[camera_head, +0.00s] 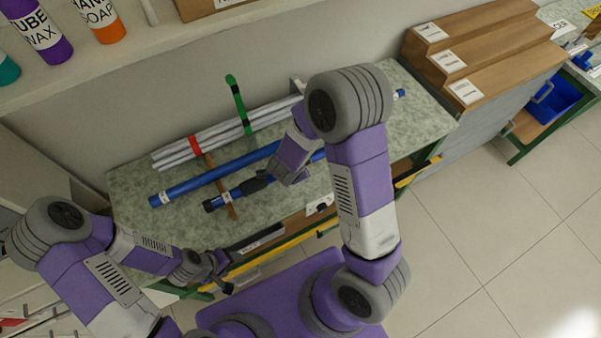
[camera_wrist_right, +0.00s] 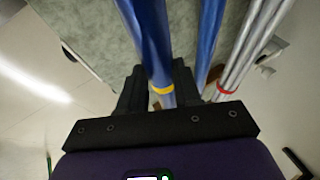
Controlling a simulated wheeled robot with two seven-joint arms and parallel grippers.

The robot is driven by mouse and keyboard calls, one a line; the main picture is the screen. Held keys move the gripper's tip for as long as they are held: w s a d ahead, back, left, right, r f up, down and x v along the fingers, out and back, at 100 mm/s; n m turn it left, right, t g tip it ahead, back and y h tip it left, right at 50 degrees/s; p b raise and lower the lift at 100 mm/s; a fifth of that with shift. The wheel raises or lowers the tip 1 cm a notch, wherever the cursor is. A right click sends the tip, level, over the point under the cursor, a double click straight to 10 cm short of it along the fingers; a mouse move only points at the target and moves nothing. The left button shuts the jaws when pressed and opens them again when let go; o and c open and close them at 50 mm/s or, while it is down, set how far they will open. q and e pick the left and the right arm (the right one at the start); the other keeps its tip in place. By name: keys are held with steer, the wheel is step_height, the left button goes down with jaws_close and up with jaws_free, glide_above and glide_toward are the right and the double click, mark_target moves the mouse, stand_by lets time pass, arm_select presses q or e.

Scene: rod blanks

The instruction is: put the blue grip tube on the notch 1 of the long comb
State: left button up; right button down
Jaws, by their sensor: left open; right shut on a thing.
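A blue tube with a black end (camera_head: 222,200) lies along the front of the speckled worktop. It is the likely blue grip tube. My right gripper (camera_head: 263,183) is shut on it; the right wrist view shows the tube (camera_wrist_right: 146,35) between the fingers, with a yellow band near them. My right arm hides part of the tube. A brown wooden strip (camera_head: 232,212) runs crosswise under the tubes, perhaps the long comb; its notches cannot be made out. My left gripper (camera_head: 222,275) is open and empty, in front of the worktop's front edge.
A second blue tube (camera_head: 205,182) lies behind the held one, also visible in the right wrist view (camera_wrist_right: 208,30). Silver tubes (camera_head: 225,137) with a red band lie further back. A green upright (camera_head: 236,95) stands among them. Wooden steps (camera_head: 480,50) stand at the right.

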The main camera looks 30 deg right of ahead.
step_height(320, 180, down, 5)
steer(key=shift+r+b, duration=0.1)
steer(key=shift+b, duration=0.75)
steer(key=shift+f+b, duration=0.4)
steer(key=shift+f, duration=0.15)
steer(key=c, duration=0.8)
jaws_free()
steer(key=shift+r, duration=0.1)
